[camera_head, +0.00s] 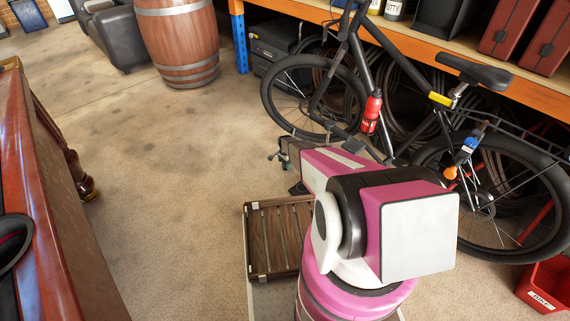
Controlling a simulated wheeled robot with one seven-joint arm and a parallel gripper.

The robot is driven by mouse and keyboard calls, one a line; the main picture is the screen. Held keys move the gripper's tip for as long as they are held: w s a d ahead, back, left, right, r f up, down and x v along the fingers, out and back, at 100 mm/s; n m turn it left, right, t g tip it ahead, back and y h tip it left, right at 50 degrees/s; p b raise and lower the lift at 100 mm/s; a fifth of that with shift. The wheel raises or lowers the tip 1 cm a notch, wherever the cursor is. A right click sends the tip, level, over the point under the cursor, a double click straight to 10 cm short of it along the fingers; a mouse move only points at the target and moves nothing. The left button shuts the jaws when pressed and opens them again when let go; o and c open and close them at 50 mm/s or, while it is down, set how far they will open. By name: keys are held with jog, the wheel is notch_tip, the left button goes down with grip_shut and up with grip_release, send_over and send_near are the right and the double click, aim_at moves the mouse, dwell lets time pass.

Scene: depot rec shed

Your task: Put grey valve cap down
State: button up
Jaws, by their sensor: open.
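My gripper (284,172) shows small at the far end of my pink and white arm, over the concrete floor left of the bicycle. Its dark fingers look spread apart, so it is open. I cannot make out a grey valve cap anywhere in this view; it may be too small to see or hidden behind my arm.
A brown slatted tray (262,242) with metal corners lies just left of my arm. A black bicycle (345,60) stands before an orange-edged shelf (405,42). A wooden barrel (178,40), a red-brown table (42,200) and a red bin (545,290) stand around. Floor (170,190) is clear at left centre.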

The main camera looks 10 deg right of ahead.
notch_tip(320, 180, up, 12)
jog(key=s+r+n, duration=1.2)
jog(key=s+r, duration=2.7)
jog(key=shift+s+d, duration=0.1)
